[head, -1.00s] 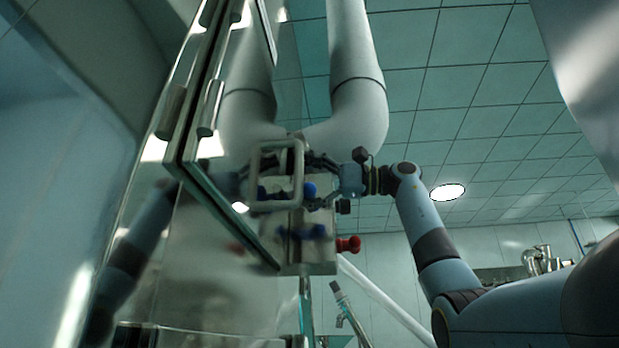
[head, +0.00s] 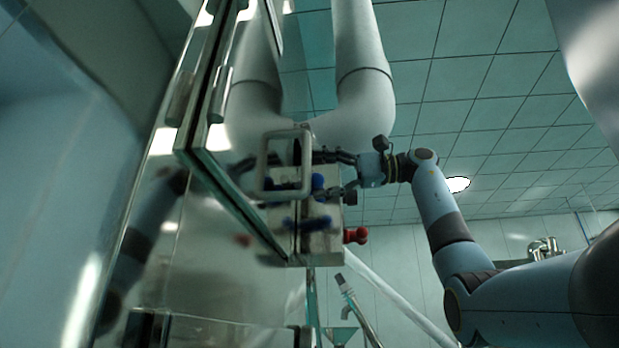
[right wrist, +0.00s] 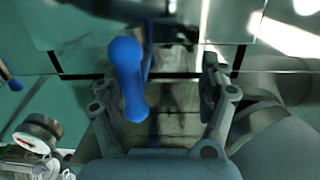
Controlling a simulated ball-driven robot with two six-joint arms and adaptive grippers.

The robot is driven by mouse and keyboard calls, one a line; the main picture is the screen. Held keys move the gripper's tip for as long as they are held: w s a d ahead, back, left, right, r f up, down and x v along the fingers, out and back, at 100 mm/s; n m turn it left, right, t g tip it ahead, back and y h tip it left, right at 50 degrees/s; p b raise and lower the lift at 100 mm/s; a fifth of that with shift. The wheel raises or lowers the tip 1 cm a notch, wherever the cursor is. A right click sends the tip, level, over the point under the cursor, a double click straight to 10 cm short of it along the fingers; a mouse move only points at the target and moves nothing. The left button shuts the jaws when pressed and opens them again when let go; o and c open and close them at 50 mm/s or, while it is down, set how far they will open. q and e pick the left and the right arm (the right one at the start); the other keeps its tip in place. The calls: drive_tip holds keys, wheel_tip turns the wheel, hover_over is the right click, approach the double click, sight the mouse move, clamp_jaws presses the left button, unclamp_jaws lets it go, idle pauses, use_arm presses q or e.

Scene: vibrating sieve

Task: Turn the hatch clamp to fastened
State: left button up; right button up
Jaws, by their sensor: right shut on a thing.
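The hatch clamp shows as a blue handle with a rounded knob (head: 318,182) beside the pale metal box (head: 325,245) at the glass panel. In the right wrist view the blue handle (right wrist: 128,75) stands large between the fingers, nearer the left one. My right gripper (head: 323,174) reaches in from the right, its fingers around the blue handle; it also shows in the right wrist view (right wrist: 157,82). Contact between fingers and handle is hard to make out. My left gripper is not in view.
A grey rectangular handle frame (head: 264,165) stands just left of the clamp. The glass panel edge (head: 230,195) runs close beside it and mirrors my arm. A red knob (head: 356,235) sticks out at the lower right. A round gauge (right wrist: 38,133) shows lower left in the wrist view.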

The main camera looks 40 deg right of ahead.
drive_tip(key=s, duration=0.1)
drive_tip(key=s+d, duration=0.1)
drive_tip(key=s, duration=0.1)
drive_tip(key=s+d, duration=0.1)
drive_tip(key=shift+s+r, duration=0.15)
drive_tip(key=shift+r, duration=0.15)
drive_tip(key=shift+c, duration=0.7)
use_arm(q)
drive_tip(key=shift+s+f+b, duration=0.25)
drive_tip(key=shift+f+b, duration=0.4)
use_arm(e)
drive_tip(key=s+d+f, duration=0.1)
drive_tip(key=s+d, duration=0.2)
drive_tip(key=s, duration=0.1)
drive_tip(key=shift+s+d+f, duration=0.2)
drive_tip(key=shift+d+f, duration=0.15)
drive_tip(key=shift+d, duration=0.05)
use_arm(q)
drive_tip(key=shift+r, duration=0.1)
use_arm(e)
drive_tip(key=shift+w, duration=0.1)
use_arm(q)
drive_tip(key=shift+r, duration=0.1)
